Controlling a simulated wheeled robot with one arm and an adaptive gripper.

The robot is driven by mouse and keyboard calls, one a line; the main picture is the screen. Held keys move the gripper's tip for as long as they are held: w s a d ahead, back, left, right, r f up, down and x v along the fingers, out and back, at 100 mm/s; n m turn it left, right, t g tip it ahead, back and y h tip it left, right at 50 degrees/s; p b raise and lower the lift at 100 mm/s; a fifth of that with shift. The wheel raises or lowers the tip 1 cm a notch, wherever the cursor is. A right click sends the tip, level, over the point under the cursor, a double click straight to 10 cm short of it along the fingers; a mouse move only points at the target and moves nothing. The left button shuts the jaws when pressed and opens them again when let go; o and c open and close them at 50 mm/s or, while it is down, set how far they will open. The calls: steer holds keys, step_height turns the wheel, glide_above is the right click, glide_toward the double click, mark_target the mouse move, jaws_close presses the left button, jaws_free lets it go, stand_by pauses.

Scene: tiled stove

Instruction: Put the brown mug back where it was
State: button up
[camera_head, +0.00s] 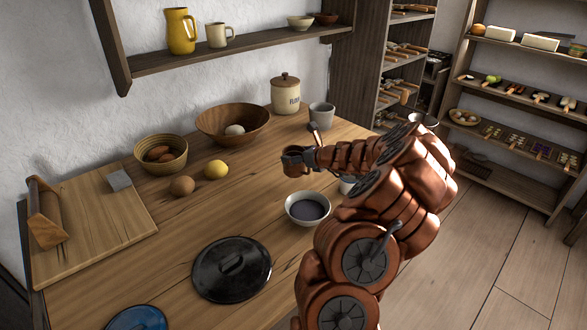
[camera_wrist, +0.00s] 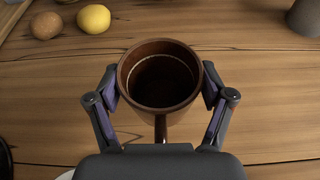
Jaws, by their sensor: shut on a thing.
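The brown mug (camera_wrist: 160,112) is upright between the fingers of my gripper (camera_wrist: 160,88) in the wrist view. Both fingers press on its sides, and its handle points toward my wrist. The mug looks empty and dark inside. In the head view the mug (camera_head: 293,163) shows at the end of my arm, over the wooden table (camera_head: 215,215), partly hidden by my gripper (camera_head: 300,157). I cannot tell whether its base touches the table.
A bowl of dark content (camera_head: 307,208) and a black lid (camera_head: 231,270) are near my arm. The table's middle is clear.

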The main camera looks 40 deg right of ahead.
mark_target(303, 166)
steer(key=shift+f, duration=2.25)
steer(key=shift+f, duration=0.1)
steer(key=o, duration=1.3)
steer(key=shift+s, duration=0.1)
steer(key=shift+s+r, duration=0.3)
steer(key=shift+s, duration=0.05)
steer(key=v, duration=1.1)
steer(key=shift+s, duration=0.15)
